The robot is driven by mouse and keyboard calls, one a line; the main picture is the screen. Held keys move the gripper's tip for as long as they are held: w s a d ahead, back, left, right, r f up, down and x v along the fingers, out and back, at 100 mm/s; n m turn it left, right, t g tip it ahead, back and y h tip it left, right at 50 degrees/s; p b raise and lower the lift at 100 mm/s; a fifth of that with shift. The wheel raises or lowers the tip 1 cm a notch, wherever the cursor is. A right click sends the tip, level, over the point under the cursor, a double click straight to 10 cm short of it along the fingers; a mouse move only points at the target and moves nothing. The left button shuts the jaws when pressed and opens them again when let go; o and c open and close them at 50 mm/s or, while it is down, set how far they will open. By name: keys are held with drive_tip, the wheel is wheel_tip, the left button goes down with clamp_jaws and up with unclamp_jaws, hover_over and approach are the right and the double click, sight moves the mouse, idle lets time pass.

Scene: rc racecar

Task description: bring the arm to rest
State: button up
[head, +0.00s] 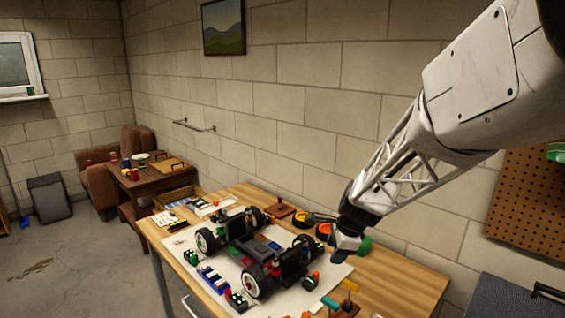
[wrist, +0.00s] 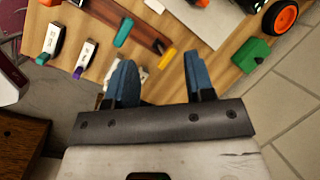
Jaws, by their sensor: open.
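My gripper (wrist: 158,75) is open in the wrist view. Its two blue fingers stand wide apart with nothing between them. In the head view my arm reaches in from the upper right, and my gripper (head: 345,240) hangs above the right part of the workbench (head: 420,281), beside the RC car (head: 252,245). The fingers are hard to make out in that view. The car stands on a white mat (head: 318,290) with its wheels showing. A wheel with an orange hub (wrist: 285,19) shows in the wrist view.
A green block (wrist: 252,50) lies near the bench edge. A brown rack (wrist: 136,27) and several tools lie beside it, including a purple-tipped one (wrist: 86,58). A side table (head: 158,180) and an armchair (head: 95,165) stand at the back left. A block wall runs behind the bench.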

drive_tip(key=s+d+r+n+h, duration=0.1)
drive_tip(key=s+r+n, duration=0.2)
drive_tip(key=s, duration=0.8)
drive_tip(key=s+d+r+n+h, duration=0.1)
drive_tip(key=s+r+n, duration=0.2)
drive_tip(key=s+n, duration=0.5)
drive_tip(key=s+d+r+n+h, duration=0.1)
drive_tip(key=s+r+n, duration=0.3)
drive_tip(key=s, duration=1.1)
drive_tip(key=shift+d+n, duration=0.4)
drive_tip(key=shift+n, duration=0.7)
